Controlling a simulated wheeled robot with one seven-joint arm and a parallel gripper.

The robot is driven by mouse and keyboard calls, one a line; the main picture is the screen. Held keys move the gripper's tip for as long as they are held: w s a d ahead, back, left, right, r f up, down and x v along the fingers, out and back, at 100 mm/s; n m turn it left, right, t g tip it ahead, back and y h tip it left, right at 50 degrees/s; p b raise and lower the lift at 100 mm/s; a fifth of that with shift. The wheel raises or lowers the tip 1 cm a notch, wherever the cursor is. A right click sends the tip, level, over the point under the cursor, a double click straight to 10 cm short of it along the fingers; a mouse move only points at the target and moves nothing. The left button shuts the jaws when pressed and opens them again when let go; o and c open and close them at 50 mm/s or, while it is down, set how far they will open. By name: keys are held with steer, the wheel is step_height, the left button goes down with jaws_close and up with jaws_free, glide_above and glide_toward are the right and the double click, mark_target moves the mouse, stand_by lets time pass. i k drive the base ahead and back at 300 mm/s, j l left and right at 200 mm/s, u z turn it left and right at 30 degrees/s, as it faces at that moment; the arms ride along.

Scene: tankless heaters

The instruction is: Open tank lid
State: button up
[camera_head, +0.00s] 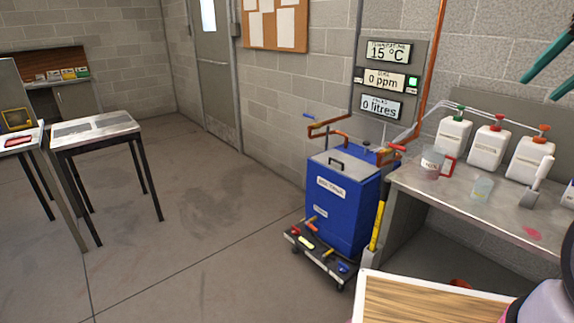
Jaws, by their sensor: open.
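The blue tank (345,210) stands against the back wall, right of centre, on a low dark wheeled trolley. A white label is on the tank's front. My gripper (538,90) shows only as two teal fingers at the upper right edge. They are spread apart with nothing between them, up and to the right of the tank and apart from it. The rest of the gripper is out of frame.
Orange pipes (325,124) run beside and behind the tank. A metal bench (470,205) to its right holds white canisters (487,147), a beaker and a scoop. A wooden-topped surface (425,303) is at bottom right. Floor left of the tank is clear.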

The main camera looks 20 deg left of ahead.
mark_target(350, 167)
steer(key=u, duration=0.4)
steer(key=i+l+u, duration=0.15)
steer(key=i, duration=0.3)
steer(key=i+l+u, duration=0.15)
steer(key=i+l, duration=0.3)
